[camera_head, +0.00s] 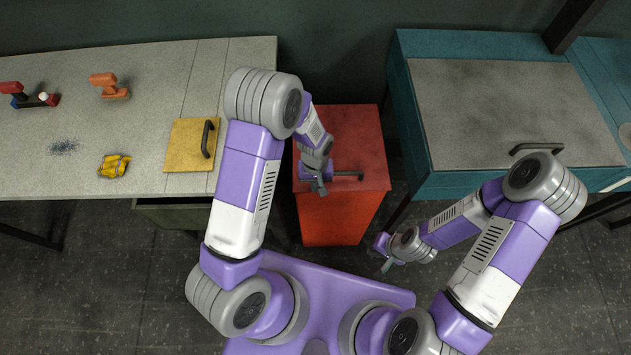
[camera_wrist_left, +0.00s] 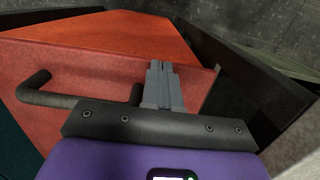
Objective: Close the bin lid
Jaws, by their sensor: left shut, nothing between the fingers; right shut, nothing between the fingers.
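The red bin (camera_head: 335,222) stands on the floor between the two benches. Its red lid (camera_head: 350,135) lies flat across the top and looks down, with a dark bar handle (camera_head: 347,174) near the front edge. My left gripper (camera_head: 319,187) is shut and empty at the lid's front left, beside the handle. In the left wrist view its closed fingers (camera_wrist_left: 163,85) are in front of the red surface, with the handle (camera_wrist_left: 60,98) to their left; I cannot tell whether they touch it. My right gripper (camera_head: 385,264) is shut and empty, low to the right of the bin.
A grey bench (camera_head: 140,60) at left holds a yellow panel (camera_head: 187,150) with a handle, a yellow part (camera_head: 114,166), an orange part (camera_head: 108,85) and a red and dark part (camera_head: 30,96). A teal bench (camera_head: 480,187) at right has a grey panel (camera_head: 500,100) with a handle.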

